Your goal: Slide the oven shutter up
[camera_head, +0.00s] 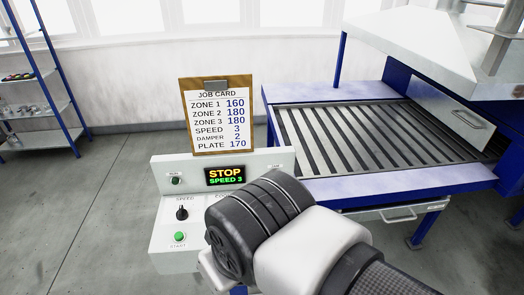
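What looks like the oven shutter (440,108) is a pale grey panel at the right, across the blue-framed oven opening under a white hood. A metal bar handle (467,119) is on its face. The panel is down near the level of the slatted bed. My own arm's white and dark wrist links fill the lower middle, well to the left of and nearer than the shutter. My gripper's fingers do not show, so their state is hidden.
A slatted conveyor bed (360,135) with blue rails lies left of the shutter. A drawer-like front with a handle (398,215) is below it. A control box (165,230) reading STOP, with a job card (217,115), stands behind my arm. Blue shelving (35,85) is far left.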

